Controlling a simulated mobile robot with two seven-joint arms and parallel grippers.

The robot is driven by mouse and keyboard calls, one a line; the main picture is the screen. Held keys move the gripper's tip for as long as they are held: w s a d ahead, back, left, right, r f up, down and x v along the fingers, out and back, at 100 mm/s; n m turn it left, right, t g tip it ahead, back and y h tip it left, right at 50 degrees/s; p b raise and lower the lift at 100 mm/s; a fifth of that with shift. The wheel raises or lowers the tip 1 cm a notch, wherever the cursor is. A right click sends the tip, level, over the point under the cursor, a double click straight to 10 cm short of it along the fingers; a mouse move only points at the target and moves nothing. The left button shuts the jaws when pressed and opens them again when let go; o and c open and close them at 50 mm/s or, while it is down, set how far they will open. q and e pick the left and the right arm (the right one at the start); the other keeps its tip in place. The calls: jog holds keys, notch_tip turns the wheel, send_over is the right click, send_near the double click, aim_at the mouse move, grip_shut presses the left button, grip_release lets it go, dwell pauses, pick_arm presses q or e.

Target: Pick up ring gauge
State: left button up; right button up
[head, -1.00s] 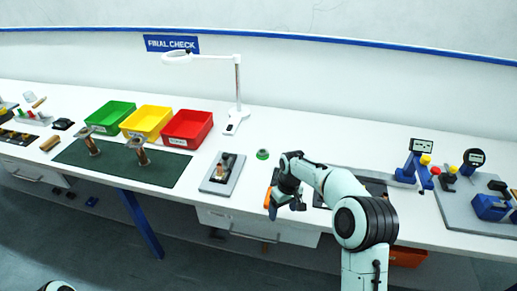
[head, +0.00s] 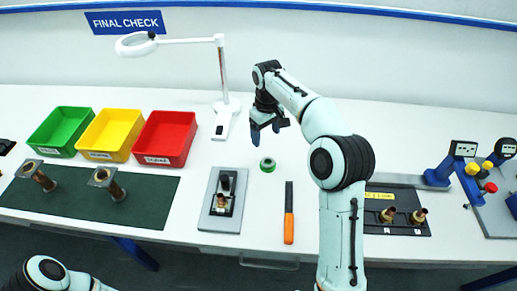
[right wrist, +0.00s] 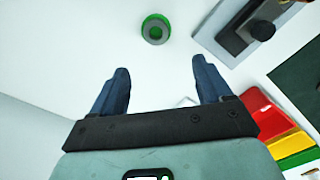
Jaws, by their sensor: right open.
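The ring gauge (head: 267,164) is a small green ring with a grey inner band, lying flat on the white bench. It also shows in the right wrist view (right wrist: 155,29), beyond my fingertips and a little left of the middle between them. My right gripper (head: 265,133) is open and empty, above the bench on the far side of the ring. Its two dark blue fingers stand wide apart in the right wrist view (right wrist: 160,78). The ring is apart from the fingers. Part of my left arm shows at the lower left of the head view, but its gripper does not.
A grey fixture (head: 222,200) with a part in it lies left of the ring. An orange-handled tool (head: 289,212) lies right of it. Red (head: 165,139), yellow (head: 110,134) and green bins (head: 61,131) stand left. A magnifier lamp (head: 221,90) stands behind. Bench around the ring is clear.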

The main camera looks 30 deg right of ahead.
send_over(268, 164)
jog(key=f, duration=0.5)
jog(key=a+f, duration=0.1)
jog(key=f, duration=0.1)
jog(key=shift+s+f, duration=0.15)
jog(key=shift+f, duration=0.05)
jog(key=shift+d+f, duration=0.2)
jog(key=shift+f, duration=1.25)
jog(key=shift+d+f, duration=0.2)
jog(key=shift+f, duration=1.2)
jog(key=c, duration=1.3)
